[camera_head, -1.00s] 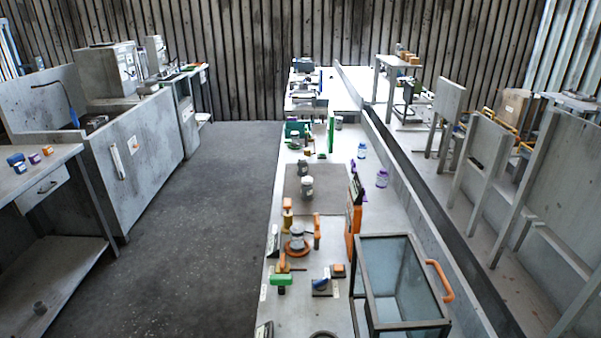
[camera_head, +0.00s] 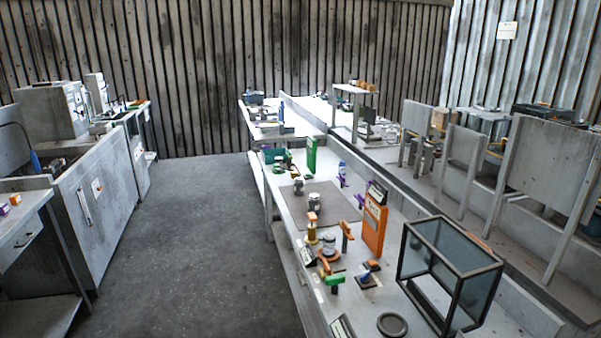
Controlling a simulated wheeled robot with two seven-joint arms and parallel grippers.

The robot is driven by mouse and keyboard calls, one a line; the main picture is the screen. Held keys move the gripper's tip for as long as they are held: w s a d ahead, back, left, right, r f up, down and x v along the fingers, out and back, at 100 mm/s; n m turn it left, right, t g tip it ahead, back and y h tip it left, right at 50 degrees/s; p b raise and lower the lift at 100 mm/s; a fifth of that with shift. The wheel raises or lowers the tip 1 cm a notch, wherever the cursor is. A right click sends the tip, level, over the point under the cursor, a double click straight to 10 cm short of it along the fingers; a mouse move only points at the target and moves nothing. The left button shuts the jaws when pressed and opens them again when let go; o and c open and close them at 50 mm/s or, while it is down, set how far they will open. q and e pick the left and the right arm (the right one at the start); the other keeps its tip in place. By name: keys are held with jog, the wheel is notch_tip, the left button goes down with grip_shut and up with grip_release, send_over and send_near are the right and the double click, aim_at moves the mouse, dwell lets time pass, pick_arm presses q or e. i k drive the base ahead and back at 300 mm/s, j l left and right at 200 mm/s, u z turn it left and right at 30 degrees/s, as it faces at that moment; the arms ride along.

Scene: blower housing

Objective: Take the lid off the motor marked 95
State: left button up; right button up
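Neither of my grippers is in view. Two small grey cylinders that look like motors stand upright on a dark grey mat (camera_head: 335,199) on the long bench: a rear one (camera_head: 298,187) and a nearer one (camera_head: 314,202). Another grey cylinder (camera_head: 329,243) stands in an orange ring-shaped fixture nearer to me. Their markings are too small to read, so I cannot tell which one bears 95. I cannot make out separate lids on them.
On the long bench are an orange panel (camera_head: 374,224), a glass box with a dark frame (camera_head: 450,270), a green upright plate (camera_head: 311,155) and a dark ring (camera_head: 392,324). Side benches stand left. The grey floor (camera_head: 200,240) between is clear.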

aim_at(299, 188)
jog(key=i+j+z, duration=0.15)
jog(key=j, duration=0.2)
jog(key=i+j+z, duration=0.3)
jog(key=i+j, duration=0.15)
jog(key=j, duration=0.3)
jog(key=i+j+z, duration=0.1)
jog(key=j, duration=0.3)
jog(key=i+j+z, duration=0.15)
jog(key=j, duration=0.25)
